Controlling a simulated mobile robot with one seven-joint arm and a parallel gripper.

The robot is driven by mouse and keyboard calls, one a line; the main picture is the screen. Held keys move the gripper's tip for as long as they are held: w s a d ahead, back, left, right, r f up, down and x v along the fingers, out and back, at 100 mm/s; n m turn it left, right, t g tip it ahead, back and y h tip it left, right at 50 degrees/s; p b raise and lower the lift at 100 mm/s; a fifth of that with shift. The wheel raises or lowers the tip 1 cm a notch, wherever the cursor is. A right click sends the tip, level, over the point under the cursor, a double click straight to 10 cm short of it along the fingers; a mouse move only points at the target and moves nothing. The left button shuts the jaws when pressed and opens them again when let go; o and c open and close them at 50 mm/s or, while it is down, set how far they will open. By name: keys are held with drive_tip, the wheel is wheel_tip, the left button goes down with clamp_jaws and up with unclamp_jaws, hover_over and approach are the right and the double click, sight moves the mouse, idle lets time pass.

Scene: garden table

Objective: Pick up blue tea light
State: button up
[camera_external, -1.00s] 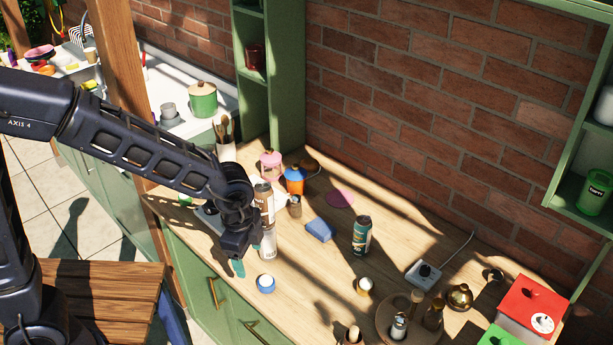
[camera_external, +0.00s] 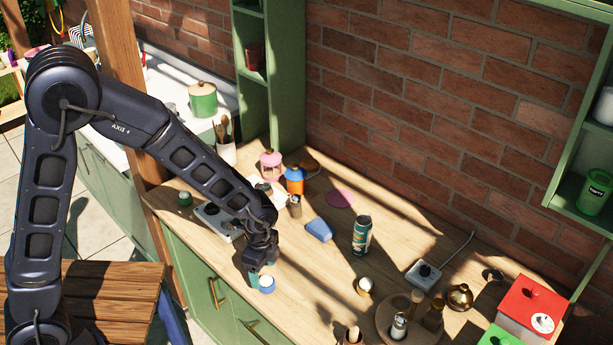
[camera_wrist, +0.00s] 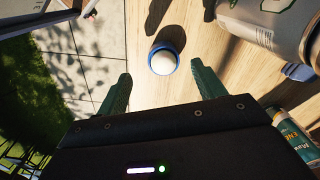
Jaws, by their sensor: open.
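The blue tea light (camera_external: 266,285), a blue cup with a pale top, stands upright on the wooden counter near its front edge. In the wrist view the tea light (camera_wrist: 163,61) lies ahead of my gripper, between the lines of its two fingers. My gripper (camera_external: 262,274) is low over the counter, right beside the tea light in the external view. In the wrist view my gripper (camera_wrist: 160,78) is open, with its green fingers wide apart and nothing between them. I cannot tell whether a finger touches the tea light.
A large pale can (camera_wrist: 270,22) is close on the right in the wrist view. A teal can (camera_external: 361,236), a blue object (camera_external: 319,230) and a small pale-topped jar (camera_external: 364,286) stand farther right. The counter's front edge is close.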

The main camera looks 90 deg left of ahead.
sight(266, 277)
drive_tip(key=shift+w+a+f, duration=0.1)
drive_tip(key=shift+w+f, duration=0.05)
drive_tip(key=shift+f, duration=1.2)
drive_tip(key=shift+w+a+f, duration=0.1)
drive_tip(key=shift+f, duration=1.25)
drive_tip(key=c, duration=1.1)
drive_tip(key=shift+r, duration=0.1)
